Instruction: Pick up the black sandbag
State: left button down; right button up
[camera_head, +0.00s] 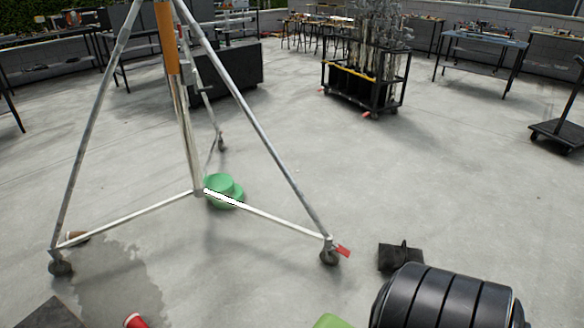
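The black sandbag (400,257) appears to be the small dark, lumpy bag on the concrete floor, right of centre near the bottom. A short strap or fold sticks up from its top. It lies just behind the large black ribbed barrel (440,300), close to it in the picture. It is apart from the caster of the metal tripod frame. Neither of my grippers shows in the head view.
A wheeled metal tripod frame (270,145) stands at left, with a green object (222,190) behind its crossbar. A black cart (365,85) with metal stands is at the back. Red items (135,321) lie at bottom left. The floor right of the sandbag is clear.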

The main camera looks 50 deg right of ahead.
aim_at(392, 258)
jog(key=l+z, duration=0.1)
jog(key=z, duration=0.85)
jog(key=i+l+z, duration=0.1)
jog(key=z, duration=0.35)
